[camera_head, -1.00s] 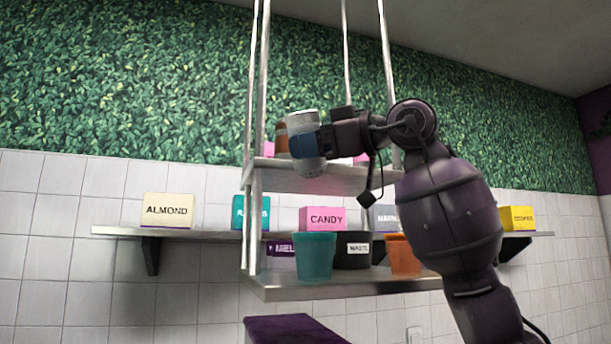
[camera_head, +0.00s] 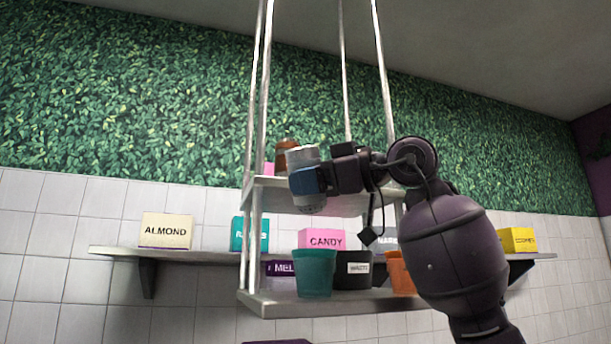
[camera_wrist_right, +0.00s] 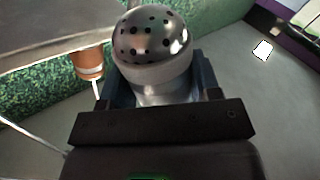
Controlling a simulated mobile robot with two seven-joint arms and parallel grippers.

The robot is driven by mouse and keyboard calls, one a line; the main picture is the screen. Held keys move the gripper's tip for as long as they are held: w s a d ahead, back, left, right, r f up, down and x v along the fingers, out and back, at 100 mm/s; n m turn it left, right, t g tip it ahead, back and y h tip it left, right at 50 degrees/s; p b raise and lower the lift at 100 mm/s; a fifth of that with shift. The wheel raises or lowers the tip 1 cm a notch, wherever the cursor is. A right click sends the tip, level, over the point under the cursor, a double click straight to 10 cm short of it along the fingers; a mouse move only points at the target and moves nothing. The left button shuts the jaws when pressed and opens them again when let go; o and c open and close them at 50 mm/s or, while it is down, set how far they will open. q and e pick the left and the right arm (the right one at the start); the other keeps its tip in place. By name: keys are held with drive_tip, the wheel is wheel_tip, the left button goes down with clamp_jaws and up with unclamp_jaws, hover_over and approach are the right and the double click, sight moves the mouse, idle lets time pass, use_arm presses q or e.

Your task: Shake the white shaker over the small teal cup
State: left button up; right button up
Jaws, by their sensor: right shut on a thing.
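My right gripper (camera_head: 308,181) is shut on the white shaker (camera_head: 310,204). The shaker's perforated metal dome points down in the head view, above the small teal cup (camera_head: 316,272). In the right wrist view, the dome with its holes (camera_wrist_right: 150,35) shows large between the blue fingers (camera_wrist_right: 155,92). The teal cup stands upright on the lower hanging shelf, with a clear gap below the shaker. My left gripper is not in view.
The upper hanging shelf (camera_head: 345,202) is close behind the shaker, with an orange-brown container (camera_head: 283,157) on it. A black waste cup (camera_head: 353,272) and an orange cup (camera_head: 399,272) stand beside the teal cup. Labelled boxes, such as almond (camera_head: 166,231), line the wall shelf.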

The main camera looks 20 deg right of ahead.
drive_tip(key=shift+r+p, duration=0.55)
drive_tip(key=shift+r, duration=0.15)
drive_tip(key=shift+r+p, duration=1.2)
drive_tip(key=shift+r, duration=0.4)
drive_tip(key=shift+r+p, duration=0.8)
drive_tip(key=shift+r, duration=0.35)
drive_tip(key=shift+r+p, duration=0.3)
drive_tip(key=shift+r, duration=0.25)
